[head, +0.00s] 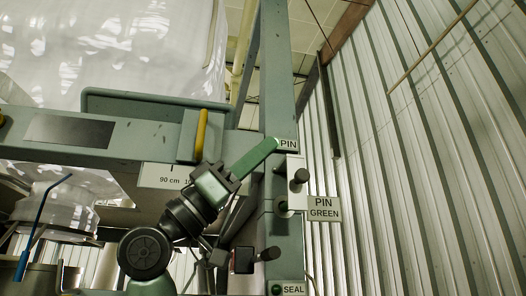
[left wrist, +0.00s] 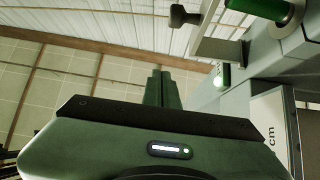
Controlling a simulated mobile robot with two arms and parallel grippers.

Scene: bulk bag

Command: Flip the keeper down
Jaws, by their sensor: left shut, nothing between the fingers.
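No part is labelled as the keeper, so I cannot tell for sure which it is. In the head view, a pale bracket (head: 291,196) with a dark knob (head: 300,176) stands on the post beside the PIN GREEN sign (head: 324,208). The left wrist view shows the bracket (left wrist: 212,42), the dark knob (left wrist: 184,15) and a green cylinder (left wrist: 270,8). My left gripper (head: 276,144) is shut and empty, its green fingers pointing up and right, tips overlapping the post by the PIN label. In the left wrist view its fingers (left wrist: 161,88) are together, apart from the knob. My right gripper is not in view.
A yellow lever (head: 201,135) sits on a block on the grey crossbeam (head: 130,140). A white bulk bag (head: 140,50) hangs behind. The grey post (head: 277,70) carries a SEAL label (head: 292,289) lower down. Free room lies right of the post, before the corrugated wall (head: 430,150).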

